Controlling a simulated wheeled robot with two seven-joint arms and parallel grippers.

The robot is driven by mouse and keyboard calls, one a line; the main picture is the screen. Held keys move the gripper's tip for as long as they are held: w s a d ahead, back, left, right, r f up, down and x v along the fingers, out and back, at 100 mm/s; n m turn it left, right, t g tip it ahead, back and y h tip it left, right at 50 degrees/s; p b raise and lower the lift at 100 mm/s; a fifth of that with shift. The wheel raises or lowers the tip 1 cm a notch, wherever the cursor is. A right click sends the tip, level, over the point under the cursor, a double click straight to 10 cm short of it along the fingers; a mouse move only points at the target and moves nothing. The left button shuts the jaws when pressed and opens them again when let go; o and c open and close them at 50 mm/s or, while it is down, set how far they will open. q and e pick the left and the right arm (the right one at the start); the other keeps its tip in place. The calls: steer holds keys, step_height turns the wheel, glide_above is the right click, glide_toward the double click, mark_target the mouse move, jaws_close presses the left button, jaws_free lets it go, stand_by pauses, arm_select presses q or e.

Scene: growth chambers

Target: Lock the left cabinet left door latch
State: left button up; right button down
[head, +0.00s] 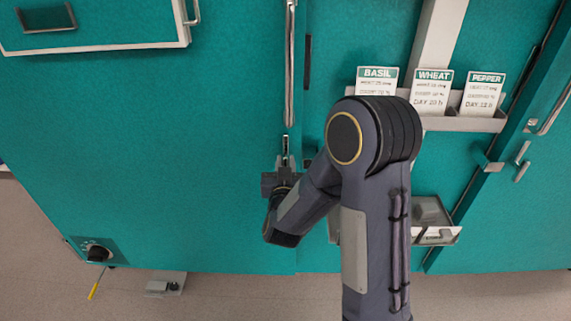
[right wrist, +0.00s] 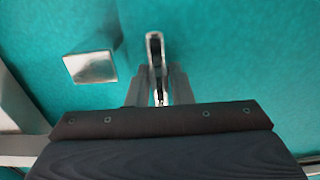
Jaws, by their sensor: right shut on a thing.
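The teal cabinet door (head: 170,130) fills the left and middle of the head view and looks closed. A long vertical metal handle (head: 290,70) runs down near its right edge. Below the handle is a small metal latch (head: 286,143), which also shows in the right wrist view (right wrist: 155,50) as an upright lever with a dark slot. My right gripper (head: 284,164) is at the latch, shut on it; in the right wrist view its fingers (right wrist: 159,85) sit on both sides of the lever. My left gripper is in neither view.
A square metal block (right wrist: 90,66) stands left of the latch in the right wrist view. Seed cards labelled Basil (head: 377,80), Wheat (head: 431,88) and Pepper (head: 483,92) stand in a rack (head: 455,124) right of the latch. A knob (head: 98,253) sits low at left.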

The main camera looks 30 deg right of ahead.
steer(key=shift+f+m+b, duration=0.15)
steer(key=shift+m+b, duration=0.25)
steer(key=shift+b, duration=0.25)
steer(key=shift+s+d+f+m+b, duration=0.1)
steer(key=shift+d+f+m+b, duration=0.05)
steer(key=shift+m+b, duration=2.95)
steer(key=shift+s+d+f+m+b, duration=0.15)
steer(key=shift+d+f+m+b, duration=0.05)
steer(key=shift+m+b, duration=2.9)
steer(key=shift+s+d+f+m+b, duration=0.1)
steer(key=shift+d+f+m+b, duration=0.05)
steer(key=shift+m+b, duration=2.95)
steer(key=shift+n+b, duration=0.5)
steer(key=shift+b, duration=0.1)
steer(key=c, duration=1.3)
jaws_free()
